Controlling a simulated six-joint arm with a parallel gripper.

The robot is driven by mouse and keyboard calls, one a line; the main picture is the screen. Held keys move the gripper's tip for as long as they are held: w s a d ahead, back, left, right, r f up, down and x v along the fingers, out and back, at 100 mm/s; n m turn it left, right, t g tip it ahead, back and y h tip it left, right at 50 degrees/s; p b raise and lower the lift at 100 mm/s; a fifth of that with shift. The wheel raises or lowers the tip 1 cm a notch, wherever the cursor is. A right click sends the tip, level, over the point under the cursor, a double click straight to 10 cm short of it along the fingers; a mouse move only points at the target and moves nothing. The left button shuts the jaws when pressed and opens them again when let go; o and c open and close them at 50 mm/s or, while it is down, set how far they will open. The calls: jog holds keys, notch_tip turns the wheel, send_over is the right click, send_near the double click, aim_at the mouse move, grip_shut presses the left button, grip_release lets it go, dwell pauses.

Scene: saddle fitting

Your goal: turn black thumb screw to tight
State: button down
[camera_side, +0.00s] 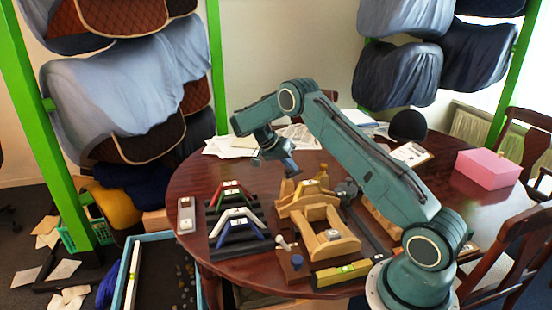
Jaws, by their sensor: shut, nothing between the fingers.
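My gripper (291,170) hangs over the middle of the table, shut and empty, above and left of the wooden fixture. The wooden saddle-shaped fixture (322,243) stands on the table below it, with yellowish arched pieces. A dark grey-black knob-like part (346,189) sits at the fixture's right, partly close to my arm; it may be the black thumb screw, but it is too small to tell, and its turn position cannot be read. My gripper is apart from it and touches nothing.
A rack of coloured angled gauges (233,217) stands left of the fixture. A brown block with pegs (291,262) and a yellow-green level (343,273) are in front. A pink box (488,169), a black rounded object (408,125) and papers (232,146) lie farther back.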

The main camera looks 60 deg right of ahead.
jog(key=shift+s+d, duration=0.1)
jog(key=shift+s, duration=0.3)
dwell(0.9)
jog(key=shift+a, duration=0.2)
dwell(1.1)
jog(key=shift+a, duration=0.6)
jog(key=shift+d, duration=0.15)
jog(key=w+n+t+h, duration=0.1)
jog(key=w+n, duration=0.1)
jog(key=w, duration=0.1)
dwell(0.9)
jog(key=shift+a, duration=0.2)
